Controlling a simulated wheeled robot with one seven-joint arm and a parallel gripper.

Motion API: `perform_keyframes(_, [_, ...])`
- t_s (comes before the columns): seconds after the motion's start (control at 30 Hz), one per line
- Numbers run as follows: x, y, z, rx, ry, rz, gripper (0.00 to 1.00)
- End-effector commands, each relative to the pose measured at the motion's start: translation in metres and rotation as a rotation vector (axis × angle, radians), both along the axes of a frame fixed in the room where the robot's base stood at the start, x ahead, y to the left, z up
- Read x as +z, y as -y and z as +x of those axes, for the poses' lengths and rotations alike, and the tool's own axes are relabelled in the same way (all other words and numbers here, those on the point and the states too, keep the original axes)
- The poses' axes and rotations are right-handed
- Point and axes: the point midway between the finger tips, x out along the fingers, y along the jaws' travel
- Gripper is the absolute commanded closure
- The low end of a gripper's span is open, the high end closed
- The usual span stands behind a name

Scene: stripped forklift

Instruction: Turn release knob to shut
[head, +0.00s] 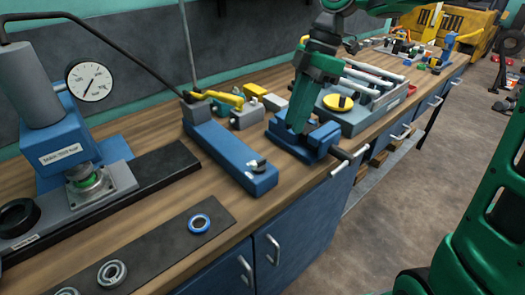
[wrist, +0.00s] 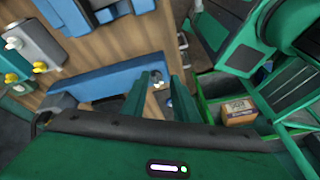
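The blue hand pump (head: 230,152) lies on the bench, with a small black and silver release knob (head: 257,166) on its near end. In the wrist view the blue pump body (wrist: 105,80) runs across the middle, and the small pale knob (wrist: 158,86) shows beyond and between the fingertips. My gripper (head: 298,125) points down, to the right of the knob in the head view, in front of the blue vise. In the wrist view my gripper (wrist: 163,82) has its two green fingers apart with nothing held. The knob's turn position is too small to tell.
A blue vise (head: 292,145) with a dark handle (head: 348,156) stands close behind my gripper. A press with a gauge (head: 90,81) stands at the left. A dark strip with bearings (head: 160,240) lies in front. A grey tray (head: 365,112) is at the right.

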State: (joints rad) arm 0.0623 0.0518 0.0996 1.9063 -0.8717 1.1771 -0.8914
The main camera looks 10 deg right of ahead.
Motion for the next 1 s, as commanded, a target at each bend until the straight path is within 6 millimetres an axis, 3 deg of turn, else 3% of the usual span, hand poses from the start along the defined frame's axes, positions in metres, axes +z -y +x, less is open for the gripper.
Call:
perform_keyframes(0.1, [0.006,-0.03,0.006,0.247,0.032,0.061,0.73])
perform_keyframes(0.37, [0.004,-0.05,0.005,0.416,0.057,0.106,0.73])
perform_keyframes(1.0, [-0.082,-0.077,-0.015,0.408,0.056,0.104,0.73])
